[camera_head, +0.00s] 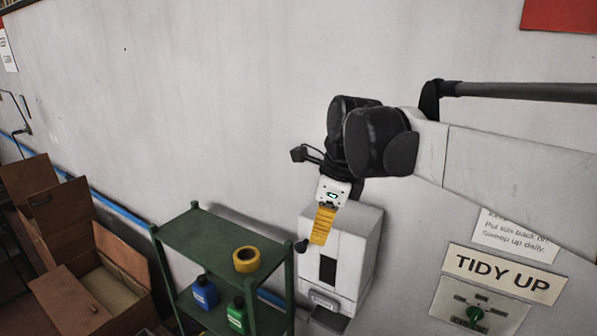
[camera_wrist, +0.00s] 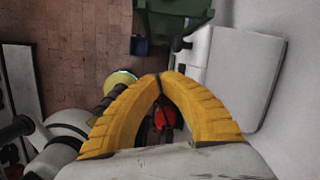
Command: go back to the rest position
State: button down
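My gripper (camera_head: 318,241) has yellow ribbed fingers and hangs downward in front of the white box-shaped machine (camera_head: 364,222). In the wrist view the two fingers of my gripper (camera_wrist: 159,77) arch together and their tips meet. Nothing is visible held between them. A red round thing (camera_wrist: 166,118) shows through the gap behind the fingers, and I cannot tell what it is. My arm reaches in from the right, bent at a black joint above the machine. In the head view the fingers hide part of the machine's front.
A green shelf (camera_head: 203,232) stands left of the machine, with a yellow tape roll (camera_head: 246,260) on top and blue (camera_head: 205,292) and green (camera_head: 237,314) bottles below. Brown boxes (camera_head: 62,300) are at the far left.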

jog(key=s+d+f+n+t+b, duration=0.2)
jog(key=s+d+f+n+b, duration=0.3)
jog(key=f+b, duration=0.6)
jog(key=s+d+f+n+t+h+b, duration=0.1)
jog(key=s+d+f+n+b, duration=0.4)
jog(key=f, duration=1.4)
jog(key=s+d+f+n+t+h+b, duration=0.1)
jog(key=s+d+f+n+b, duration=0.4)
jog(key=f+n+b, duration=0.6)
notch_tip(320, 180, down, 5)
jog(key=s+t+b, duration=0.1)
jog(key=s+b, duration=0.1)
jog(key=b, duration=0.5)
jog(key=shift+t+b, duration=0.3)
jog(key=shift+s+f, duration=0.1)
jog(key=shift+s, duration=0.05)
